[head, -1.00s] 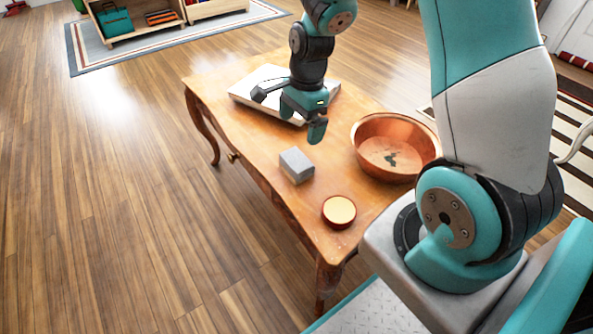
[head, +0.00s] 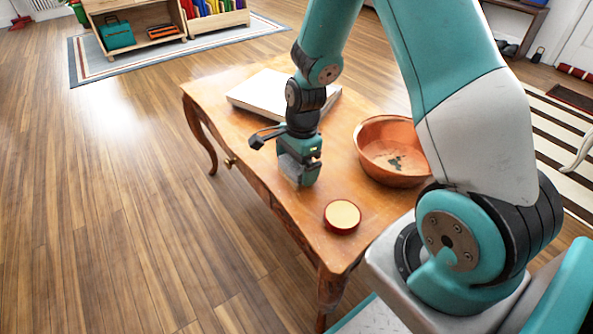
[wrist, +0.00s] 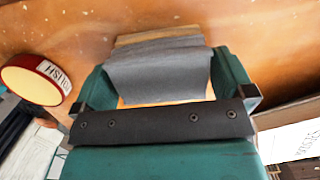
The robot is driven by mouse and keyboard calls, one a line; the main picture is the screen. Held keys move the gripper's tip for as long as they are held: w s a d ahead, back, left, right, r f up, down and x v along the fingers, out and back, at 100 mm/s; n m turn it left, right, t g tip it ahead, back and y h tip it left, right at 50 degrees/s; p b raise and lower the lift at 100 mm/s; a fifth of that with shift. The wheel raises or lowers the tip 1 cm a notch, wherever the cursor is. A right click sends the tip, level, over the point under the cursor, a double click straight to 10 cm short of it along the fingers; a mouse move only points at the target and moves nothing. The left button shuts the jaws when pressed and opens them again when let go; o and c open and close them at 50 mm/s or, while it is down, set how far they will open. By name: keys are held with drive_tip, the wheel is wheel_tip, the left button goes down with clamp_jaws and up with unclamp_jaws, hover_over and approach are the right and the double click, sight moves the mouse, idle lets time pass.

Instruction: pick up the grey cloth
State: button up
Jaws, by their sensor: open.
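The grey cloth (wrist: 160,72), a small folded block, lies on the wooden table. In the wrist view it sits between the two teal fingers of my gripper (wrist: 163,80), which are apart, one on each side of it. In the head view my gripper (head: 299,172) points down over the cloth, low at the table top. Only a grey part of the cloth (head: 291,168) shows there; my gripper hides the rest. I cannot tell whether the fingers touch it.
A round red-sided tin (head: 342,217) with a pale lid stands near the table's front corner. A copper bowl (head: 391,178) stands to the right. A flat white object (head: 262,95) lies behind my gripper. The table's (head: 240,135) left edge is close by.

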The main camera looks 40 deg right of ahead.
drive_tip(key=shift+c, duration=0.5)
drive_tip(key=c, duration=0.6)
drive_tip(key=shift+r, duration=0.1)
wheel_tip(320, 180, up, 20)
drive_tip(key=p, duration=0.7)
drive_tip(key=shift+p, duration=0.35)
drive_tip(key=shift+o, duration=0.8)
